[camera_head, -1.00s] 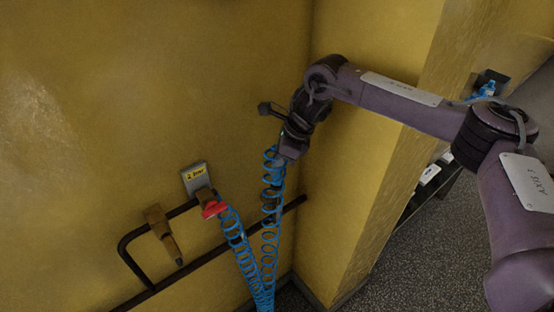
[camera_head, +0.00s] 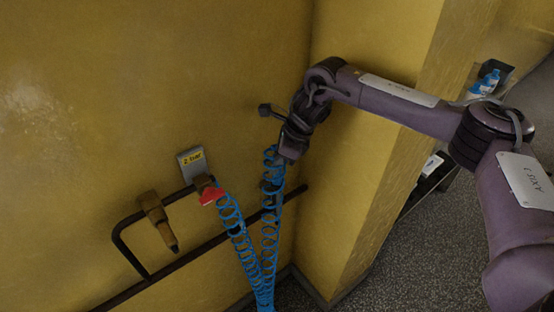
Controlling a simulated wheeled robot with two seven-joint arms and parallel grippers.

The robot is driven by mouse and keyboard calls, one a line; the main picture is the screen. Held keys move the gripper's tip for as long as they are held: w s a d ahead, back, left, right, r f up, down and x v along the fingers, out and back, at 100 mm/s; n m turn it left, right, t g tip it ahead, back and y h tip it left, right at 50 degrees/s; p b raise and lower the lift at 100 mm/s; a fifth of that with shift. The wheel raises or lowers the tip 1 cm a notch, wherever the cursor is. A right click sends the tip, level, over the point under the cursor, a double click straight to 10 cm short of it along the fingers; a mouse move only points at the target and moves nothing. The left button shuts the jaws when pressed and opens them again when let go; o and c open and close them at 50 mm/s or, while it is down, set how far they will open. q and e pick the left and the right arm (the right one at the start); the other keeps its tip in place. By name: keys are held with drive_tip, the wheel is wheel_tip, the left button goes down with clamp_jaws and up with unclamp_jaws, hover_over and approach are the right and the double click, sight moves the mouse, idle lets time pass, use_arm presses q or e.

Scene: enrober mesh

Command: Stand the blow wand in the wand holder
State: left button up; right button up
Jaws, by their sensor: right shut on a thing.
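My right gripper (camera_head: 290,148) is shut, up in front of the yellow wall near the inner corner. The blow wand is in it, but the jaws and wrist hide nearly all of it, so its tilt cannot be told. A blue coiled hose (camera_head: 270,215) hangs from the gripper. A brown tapered piece (camera_head: 158,220) sits on the dark rail at the left, narrow end down; it looks like the wand holder. The gripper is well to the right of it and higher in the picture. My left gripper is not in view.
A dark bent rail (camera_head: 128,248) runs along the wall. A red-handled valve (camera_head: 211,195) with a "2 bar" plate (camera_head: 191,160) is right of the brown piece, and the hose loops from it. A yellow pillar (camera_head: 375,150) stands behind my right arm. The wall above the rail is clear.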

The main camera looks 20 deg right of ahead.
drive_tip(key=shift+f, duration=0.25)
drive_tip(key=o, duration=1)
drive_tip(key=shift+d+r, duration=0.2)
drive_tip(key=shift+r, duration=0.1)
drive_tip(key=b+v, duration=0.2)
drive_tip(key=v, duration=0.5)
drive_tip(key=shift+r, duration=0.1)
